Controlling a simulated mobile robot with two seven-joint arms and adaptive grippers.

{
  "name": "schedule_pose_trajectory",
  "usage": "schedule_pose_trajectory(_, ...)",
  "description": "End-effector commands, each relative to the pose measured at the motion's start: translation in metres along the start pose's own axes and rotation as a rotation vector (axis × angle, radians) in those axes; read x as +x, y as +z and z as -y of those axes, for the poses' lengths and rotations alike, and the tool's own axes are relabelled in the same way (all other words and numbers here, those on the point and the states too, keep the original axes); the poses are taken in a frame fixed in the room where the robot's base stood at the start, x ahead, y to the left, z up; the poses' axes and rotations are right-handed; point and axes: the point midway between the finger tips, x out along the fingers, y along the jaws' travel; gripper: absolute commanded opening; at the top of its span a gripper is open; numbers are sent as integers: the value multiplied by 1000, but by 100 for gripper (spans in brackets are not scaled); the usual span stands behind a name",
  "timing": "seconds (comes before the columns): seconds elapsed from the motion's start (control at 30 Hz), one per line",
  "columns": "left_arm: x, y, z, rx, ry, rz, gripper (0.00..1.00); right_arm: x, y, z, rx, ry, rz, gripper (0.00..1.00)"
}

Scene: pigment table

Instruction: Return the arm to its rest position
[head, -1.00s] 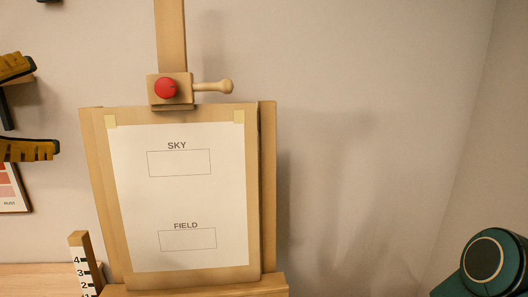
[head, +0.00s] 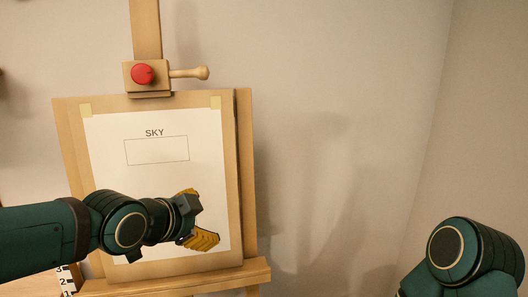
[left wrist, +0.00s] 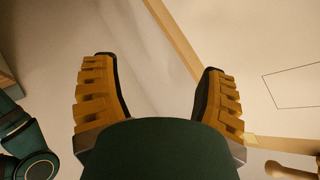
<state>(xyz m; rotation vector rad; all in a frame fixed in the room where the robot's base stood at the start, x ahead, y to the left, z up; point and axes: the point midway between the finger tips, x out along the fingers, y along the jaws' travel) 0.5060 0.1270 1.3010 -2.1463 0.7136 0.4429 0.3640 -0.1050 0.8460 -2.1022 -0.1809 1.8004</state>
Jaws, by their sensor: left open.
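My left arm comes in from the left in the head view. Its gripper (head: 205,218), with yellow ribbed fingers, is in front of the lower part of the paper sheet on the easel. The fingers are apart and nothing is between them; the left wrist view also shows the open gripper (left wrist: 160,90) empty. The arm hides the lower box of the sheet. My right arm shows at the lower right of the head view, but its gripper is out of view.
The wooden easel board (head: 244,160) holds the paper sheet (head: 200,110) marked SKY. A clamp with a red knob (head: 142,74) and a wooden handle (head: 190,72) sits above. A numbered ruler (head: 66,280) is at lower left. Bare wall lies right of the easel.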

Motion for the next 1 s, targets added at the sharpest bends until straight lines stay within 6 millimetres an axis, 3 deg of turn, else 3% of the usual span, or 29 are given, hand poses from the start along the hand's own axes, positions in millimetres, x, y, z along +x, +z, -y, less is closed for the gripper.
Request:
schedule_pose_trajectory(0.03,30,21,-24,-75,52,39,73,4,1,-2,0,0,1,47)
schedule_pose_trajectory(0.2,100,81,-96,-352,172,152,73,12,3,-4,-1,1,3,47)
schedule_pose_trajectory(0.4,152,161,-193,-703,271,325,73,20,5,-7,-2,2,6,47)
schedule_pose_trajectory(0.53,167,211,-261,-936,309,457,73,26,6,-9,-3,3,7,47)
schedule_pose_trajectory(0.7,167,260,-340,-1203,321,626,73,32,7,-11,-3,3,9,47)
schedule_pose_trajectory(0.83,160,281,-378,-1332,315,715,73,34,8,-12,-4,4,10,47)
schedule_pose_trajectory(1.0,156,289,-396,-1398,306,760,73,35,8,-12,-4,4,11,47)
